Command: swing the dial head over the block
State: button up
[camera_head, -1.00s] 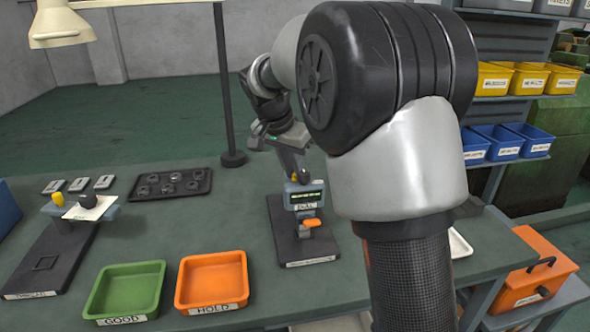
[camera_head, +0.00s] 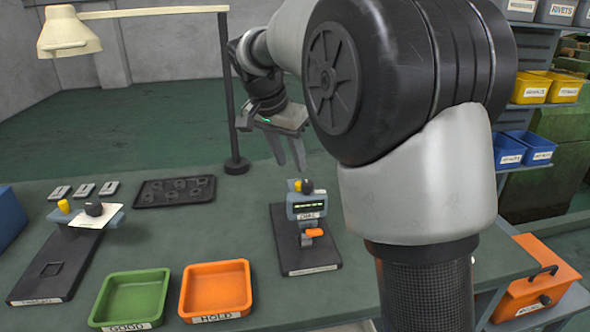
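A blue-grey measuring stand (camera_head: 308,213) with a lit green display, an orange lever and a yellow and a black knob on top stands on a dark base plate right of centre. The labels are too small to read surely, so I cannot tell which is the dial head. No block is clearly visible. My gripper (camera_head: 288,160) is open and empty, its fingers pointing down above and behind the right stand, apart from it.
A green tray (camera_head: 92,322) and an orange tray (camera_head: 184,308) lie at the front. A black tray of rings (camera_head: 145,201) lies behind, with several small grey blocks (camera_head: 83,191) beside it. A lamp post (camera_head: 230,120) stands close left of my gripper.

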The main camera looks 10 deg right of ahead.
jog(key=p+v, duration=0.1)
jog(key=v, duration=0.8)
jog(key=shift+r+p, duration=0.3)
jog(key=shift+s, duration=0.15)
jog(key=s+d+n+t+y, duration=0.1)
jog(key=s+d+n, duration=0.1)
jog(key=s, duration=0.5)
jog(key=s+d+n+y, duration=0.1)
jog(key=s+d+n, duration=0.2)
jog(key=s, duration=0.4)
jog(key=s+f+n+t+y, duration=0.1)
jog(key=s+f+n, duration=0.3)
jog(key=s+f, duration=0.7)
notch_tip(320, 180, up, 17)
jog(key=s+p, duration=0.2)
jog(key=p, duration=1.3)
jog(key=shift+d, duration=0.2)
jog(key=shift+s, duration=0.1)
